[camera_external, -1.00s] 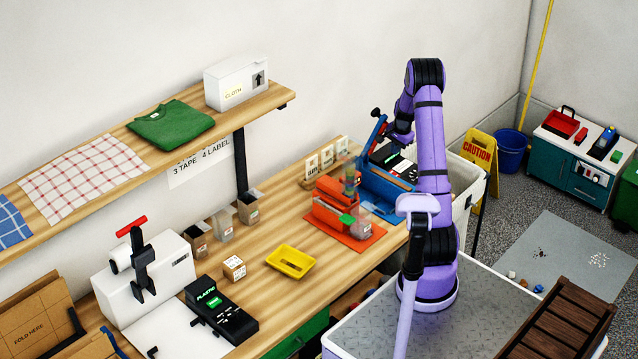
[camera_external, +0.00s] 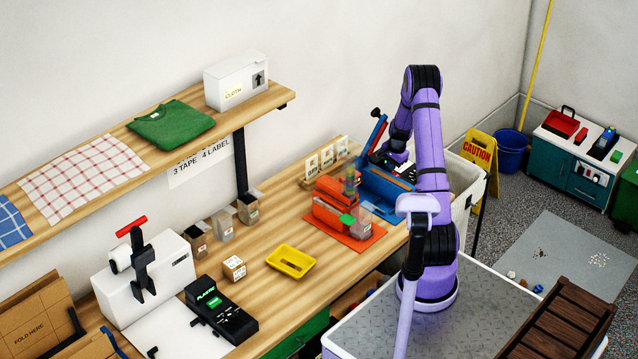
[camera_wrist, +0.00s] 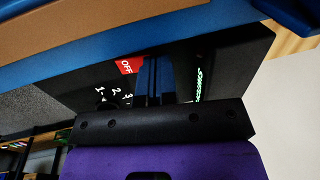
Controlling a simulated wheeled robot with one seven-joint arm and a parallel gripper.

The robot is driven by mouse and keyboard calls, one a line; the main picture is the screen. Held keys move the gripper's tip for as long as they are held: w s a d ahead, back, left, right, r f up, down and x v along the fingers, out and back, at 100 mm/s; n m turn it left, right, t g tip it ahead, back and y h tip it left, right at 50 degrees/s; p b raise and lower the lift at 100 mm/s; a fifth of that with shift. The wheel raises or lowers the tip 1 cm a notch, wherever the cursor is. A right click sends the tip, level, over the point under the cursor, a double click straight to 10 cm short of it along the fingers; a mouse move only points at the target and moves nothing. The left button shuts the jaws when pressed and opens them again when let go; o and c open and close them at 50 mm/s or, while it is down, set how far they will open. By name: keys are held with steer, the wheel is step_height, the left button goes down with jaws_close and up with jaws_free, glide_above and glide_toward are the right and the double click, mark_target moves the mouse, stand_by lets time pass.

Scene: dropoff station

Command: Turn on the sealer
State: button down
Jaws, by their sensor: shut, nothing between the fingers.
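The sealer is a blue machine (camera_external: 390,188) at the right end of the workbench, with a raised blue lever arm (camera_external: 375,132) and a black panel behind. In the wrist view the black panel (camera_wrist: 80,88) carries a red OFF switch (camera_wrist: 128,65), white marks 1, 2, 3 and green lit lettering (camera_wrist: 200,80). My gripper (camera_wrist: 154,72) is shut and empty, with its blue fingers over the panel beside the OFF switch. I cannot tell whether the tips touch it. In the external view my gripper (camera_external: 391,163) is low over the panel, its fingertips mostly hidden.
An orange machine (camera_external: 345,215) stands close to the left of the sealer. A yellow tray (camera_external: 290,261), small bins (camera_external: 222,225) and a black PLASTIC device (camera_external: 222,311) are farther left.

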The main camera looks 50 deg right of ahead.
steer(key=shift+w+f, duration=0.1)
steer(key=shift+f, duration=0.2)
steer(key=shift+r, duration=0.1)
steer(key=shift+s+r, duration=0.3)
steer(key=shift+s, duration=0.45)
step_height(320, 180, up, 11)
steer(key=s, duration=0.1)
steer(key=shift+s+f, duration=0.2)
steer(key=shift+s, duration=0.2)
stand_by(0.5)
